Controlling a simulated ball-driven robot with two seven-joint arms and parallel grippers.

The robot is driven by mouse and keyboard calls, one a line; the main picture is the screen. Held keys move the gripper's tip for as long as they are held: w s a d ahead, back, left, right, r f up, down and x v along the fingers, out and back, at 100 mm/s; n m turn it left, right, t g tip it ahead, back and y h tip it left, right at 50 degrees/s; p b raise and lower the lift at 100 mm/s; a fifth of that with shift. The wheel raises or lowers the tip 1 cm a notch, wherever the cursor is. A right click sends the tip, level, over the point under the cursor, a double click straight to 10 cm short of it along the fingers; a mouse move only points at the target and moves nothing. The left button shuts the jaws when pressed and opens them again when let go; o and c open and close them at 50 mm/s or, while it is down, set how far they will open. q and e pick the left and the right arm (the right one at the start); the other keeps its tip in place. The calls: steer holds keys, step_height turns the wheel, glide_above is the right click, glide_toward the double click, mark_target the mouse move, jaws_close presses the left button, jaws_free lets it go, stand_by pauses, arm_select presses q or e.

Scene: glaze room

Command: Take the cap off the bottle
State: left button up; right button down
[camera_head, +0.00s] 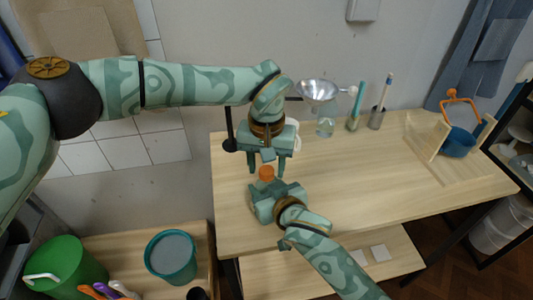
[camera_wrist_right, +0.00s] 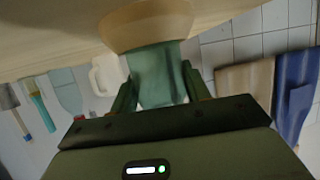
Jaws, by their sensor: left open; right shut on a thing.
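The bottle's orange cap (camera_head: 266,172) shows in the head view between my two grippers. My left gripper (camera_head: 267,162) points down from above with its fingers apart, just over the cap. My right gripper (camera_head: 264,190) is shut on the bottle below the cap and hides most of it in the head view. In the right wrist view, the teal bottle body (camera_wrist_right: 158,75) is between the right fingers. A wide tan round piece (camera_wrist_right: 150,27) shows at its end, by the tabletop. The cap is out of the wrist view.
The wooden table (camera_head: 360,180) has clear room to the right. A blue bucket with an orange handle (camera_head: 457,143) is at the right. A white mug (camera_wrist_right: 104,75) is behind.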

arm_select(q)
steer(key=c, duration=1)
steer(key=n, duration=1.4)
steer(key=shift+n, duration=0.3)
steer(key=n, duration=1.5)
steer(key=shift+n, duration=0.4)
steer(key=n, duration=1.8)
steer(key=shift+r+n, duration=0.1)
steer(key=shift+n, duration=0.2)
steer(key=n, duration=0.5)
steer(key=shift+w, duration=0.1)
